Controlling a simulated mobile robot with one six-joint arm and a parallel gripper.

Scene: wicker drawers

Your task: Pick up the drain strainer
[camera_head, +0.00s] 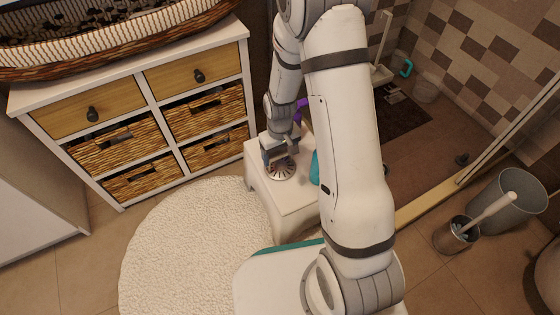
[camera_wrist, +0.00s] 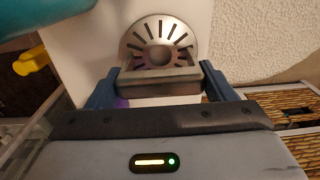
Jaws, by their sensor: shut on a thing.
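The drain strainer (camera_head: 281,169) is a round metal disc with dark radial slots, at a white stool (camera_head: 300,196). It also shows in the wrist view (camera_wrist: 158,42), at the fingertips. My gripper (camera_head: 280,157) is over the stool, with its fingers shut on the near edge of the strainer. In the wrist view my gripper (camera_wrist: 160,78) covers the strainer's lower edge. I cannot tell whether the strainer touches the stool top.
A teal object (camera_head: 314,168) and a purple object (camera_head: 300,108) are close to my gripper. A white cabinet with wicker drawers (camera_head: 205,112) stands at left. A round white rug (camera_head: 185,245) lies in front. A grey bin (camera_head: 508,200) and brush holder (camera_head: 456,234) stand at right.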

